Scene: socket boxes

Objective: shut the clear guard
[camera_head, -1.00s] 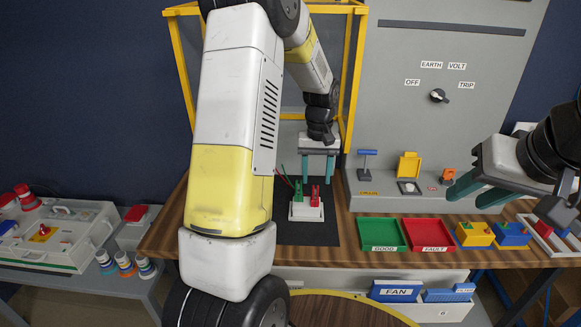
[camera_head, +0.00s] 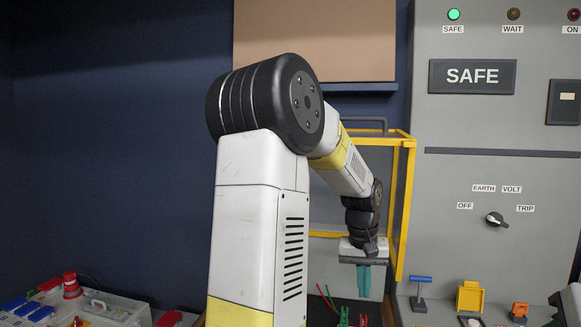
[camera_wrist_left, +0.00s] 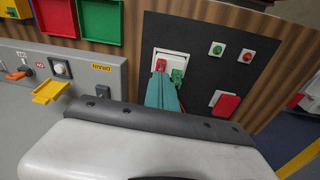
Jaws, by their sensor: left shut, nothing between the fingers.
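The clear guard (camera_head: 401,210) is a yellow frame with a grey handle (camera_head: 366,122) at its top. It stands raised at the back of the bench, and my left arm hides much of it. My left gripper (camera_head: 364,294) is in front of the frame, fingers down, together and empty. In the left wrist view its teal fingers (camera_wrist_left: 163,95) overlap the near side of a white socket (camera_wrist_left: 172,64) with a red clip (camera_wrist_left: 160,66) and a green clip (camera_wrist_left: 178,76). I cannot tell whether they touch.
A grey panel (camera_head: 470,180) with a knob (camera_head: 497,219) and a lit green SAFE lamp (camera_head: 453,14) stands at right. The wrist view shows a dark mat (camera_wrist_left: 220,95), a red pad (camera_wrist_left: 225,104), two buttons, red and green trays (camera_wrist_left: 100,20) and a yellow flap (camera_wrist_left: 49,89).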

